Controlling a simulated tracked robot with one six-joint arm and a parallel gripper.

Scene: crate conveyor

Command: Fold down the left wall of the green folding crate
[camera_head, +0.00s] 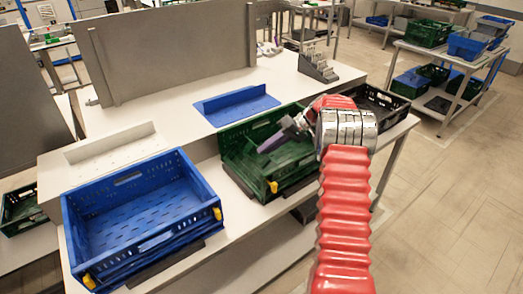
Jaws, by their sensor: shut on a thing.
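The green folding crate (298,180) stands on the white bench at the centre of the head view, with a yellow latch on its front edge. Its left side (236,172) shows as a green panel; I cannot tell its exact tilt. My gripper (264,146) reaches in from the right, low over the crate, with its purple-grey fingers pointing left. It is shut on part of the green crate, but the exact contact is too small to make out. My red arm sleeve and silver wrist hide the crate's right side.
An open blue crate (205,197) with yellow latches stands to the left. A dark crate (378,104) stands to the right. Grey upright panels (165,55) stand at the back.

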